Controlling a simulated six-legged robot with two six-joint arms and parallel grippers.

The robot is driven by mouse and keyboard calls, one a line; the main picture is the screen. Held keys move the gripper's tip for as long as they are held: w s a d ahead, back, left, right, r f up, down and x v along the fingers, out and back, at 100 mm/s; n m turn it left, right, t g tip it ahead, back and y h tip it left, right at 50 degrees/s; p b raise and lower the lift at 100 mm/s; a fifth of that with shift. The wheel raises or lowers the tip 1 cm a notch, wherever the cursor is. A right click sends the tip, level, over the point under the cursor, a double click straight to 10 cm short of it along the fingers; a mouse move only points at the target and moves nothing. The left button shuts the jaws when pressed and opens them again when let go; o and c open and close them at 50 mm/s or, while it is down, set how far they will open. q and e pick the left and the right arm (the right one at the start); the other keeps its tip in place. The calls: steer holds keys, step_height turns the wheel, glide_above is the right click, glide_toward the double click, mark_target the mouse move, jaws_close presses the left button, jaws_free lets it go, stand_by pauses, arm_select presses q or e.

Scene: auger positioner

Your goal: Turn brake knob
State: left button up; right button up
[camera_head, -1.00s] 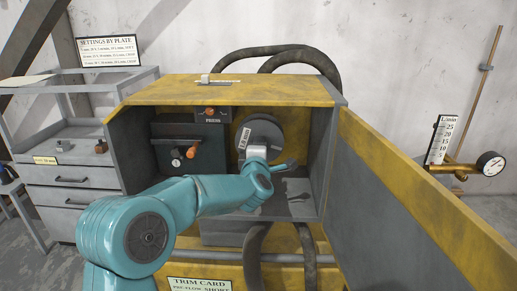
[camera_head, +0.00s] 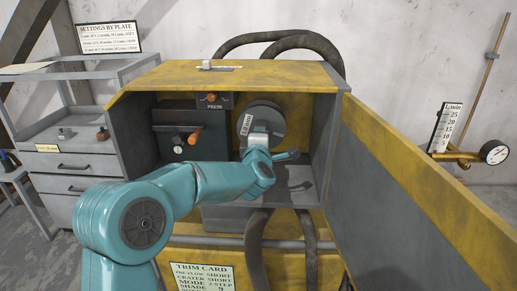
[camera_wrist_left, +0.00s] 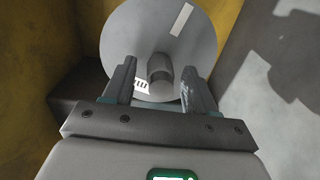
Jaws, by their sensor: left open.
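My left gripper (camera_head: 257,138) is in front of the spool. Its two fingers are apart, one on each side of the knob in the left wrist view (camera_wrist_left: 159,72), with gaps visible on both sides. How deep the knob sits between them I cannot tell. My right gripper is not in view.
A dark panel (camera_head: 170,142) with an orange knob is left of the spool. The yellow open door (camera_head: 400,165) stands on the right. Hoses (camera_head: 255,235) hang below. A drawer cart (camera_head: 75,165) stands left; a gauge (camera_head: 494,152) is far right.

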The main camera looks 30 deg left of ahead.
arm_select(q)
steer(key=b+v, duration=0.2)
steer(key=v, duration=1.3)
steer(key=shift+s, duration=0.25)
steer(key=shift+d+f, duration=0.1)
steer(key=shift+w+f, duration=0.1)
